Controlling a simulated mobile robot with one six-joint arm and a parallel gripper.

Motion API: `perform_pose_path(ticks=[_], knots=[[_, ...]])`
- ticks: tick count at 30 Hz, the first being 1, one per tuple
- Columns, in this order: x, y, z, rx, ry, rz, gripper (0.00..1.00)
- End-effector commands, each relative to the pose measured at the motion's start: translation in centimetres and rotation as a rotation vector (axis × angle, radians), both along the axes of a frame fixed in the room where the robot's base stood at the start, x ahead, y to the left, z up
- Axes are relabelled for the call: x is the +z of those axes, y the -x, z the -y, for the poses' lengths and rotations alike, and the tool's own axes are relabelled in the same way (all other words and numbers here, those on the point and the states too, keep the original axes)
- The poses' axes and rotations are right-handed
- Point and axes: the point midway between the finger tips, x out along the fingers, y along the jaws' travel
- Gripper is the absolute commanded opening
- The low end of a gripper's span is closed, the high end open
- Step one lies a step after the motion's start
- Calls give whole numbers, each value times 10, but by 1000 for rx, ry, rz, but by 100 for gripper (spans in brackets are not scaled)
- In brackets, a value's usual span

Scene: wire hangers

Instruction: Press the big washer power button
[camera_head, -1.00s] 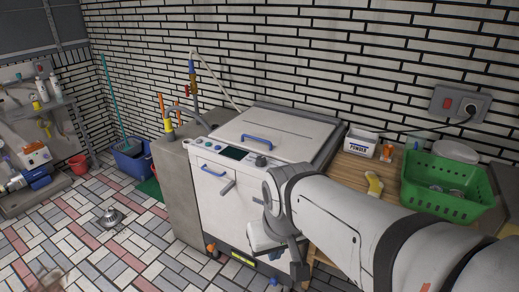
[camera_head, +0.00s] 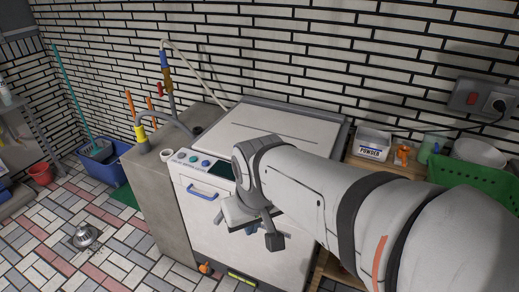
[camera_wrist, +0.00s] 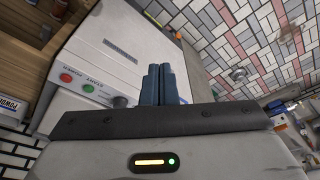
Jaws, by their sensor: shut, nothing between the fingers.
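The washer (camera_head: 300,128) is a white machine in the middle of the head view. Its front panel carries several small buttons (camera_head: 194,158) and a dark display (camera_head: 222,170); my arm hides the panel's right part. In the wrist view the panel shows upside down, with a red button (camera_wrist: 65,77), a green button (camera_wrist: 88,88) and a dark knob (camera_wrist: 119,101). Lettering that seems to read POWER and START is beside the buttons. My gripper (camera_wrist: 163,70) is shut and empty, its blue-grey fingers apart from both buttons. In the head view its fingers (camera_head: 252,229) are in front of the washer.
A grey counter (camera_head: 158,190) with a tap stands left. A powder box (camera_head: 373,145) and a green basket (camera_head: 460,172) are at the right. A wall socket (camera_head: 487,97) is above.

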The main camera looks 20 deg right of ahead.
Motion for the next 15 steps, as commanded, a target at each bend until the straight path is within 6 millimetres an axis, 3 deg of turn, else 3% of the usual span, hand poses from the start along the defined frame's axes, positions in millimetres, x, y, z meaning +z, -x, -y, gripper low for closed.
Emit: perform_pose_path(ticks=[8, 15], knots=[[5, -9, 3, -66, -65, -37, 0], [15, -59, 29, -440, -380, -141, 0]])
